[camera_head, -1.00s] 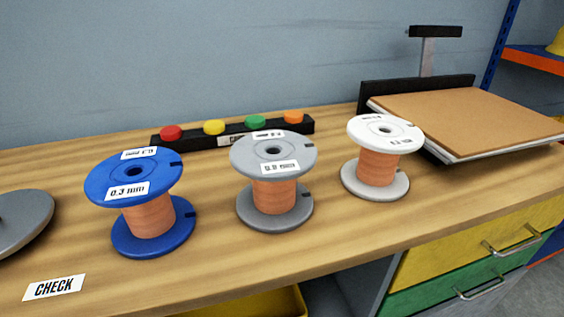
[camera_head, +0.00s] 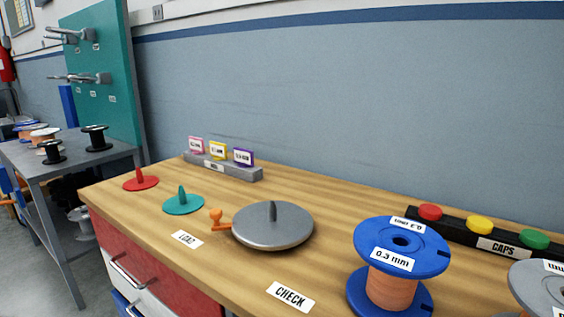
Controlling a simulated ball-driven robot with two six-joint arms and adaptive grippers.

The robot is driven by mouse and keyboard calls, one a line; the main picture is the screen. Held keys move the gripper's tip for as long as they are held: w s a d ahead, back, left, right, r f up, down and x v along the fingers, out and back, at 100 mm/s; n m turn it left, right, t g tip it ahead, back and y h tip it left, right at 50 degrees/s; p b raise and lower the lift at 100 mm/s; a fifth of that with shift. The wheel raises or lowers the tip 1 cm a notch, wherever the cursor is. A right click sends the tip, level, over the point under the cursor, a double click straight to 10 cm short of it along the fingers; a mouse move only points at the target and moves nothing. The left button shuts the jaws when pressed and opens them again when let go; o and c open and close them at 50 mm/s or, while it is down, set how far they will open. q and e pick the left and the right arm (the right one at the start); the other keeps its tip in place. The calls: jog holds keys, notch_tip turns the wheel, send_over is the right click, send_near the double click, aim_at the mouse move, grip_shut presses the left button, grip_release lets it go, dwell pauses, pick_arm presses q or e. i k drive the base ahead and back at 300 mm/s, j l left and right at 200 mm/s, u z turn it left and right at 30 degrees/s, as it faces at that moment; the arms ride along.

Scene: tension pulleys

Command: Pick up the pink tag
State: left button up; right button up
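The pink tag (camera_head: 196,145) stands upright at the left end of a grey holder block (camera_head: 222,167) near the back of the wooden bench. It has a white label on its face. A yellow tag (camera_head: 218,150) and a purple tag (camera_head: 243,156) stand to its right in the same holder. Neither of my grippers shows in the view.
In front of the holder are a red disc (camera_head: 141,182), a teal disc (camera_head: 183,204) and a large grey disc (camera_head: 272,226), each with a peg. A blue spool (camera_head: 402,250) stands to the right. A grey side table (camera_head: 62,170) with spools is at the left.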

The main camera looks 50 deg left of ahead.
aim_at(196, 145)
jog(key=u, duration=1.95)
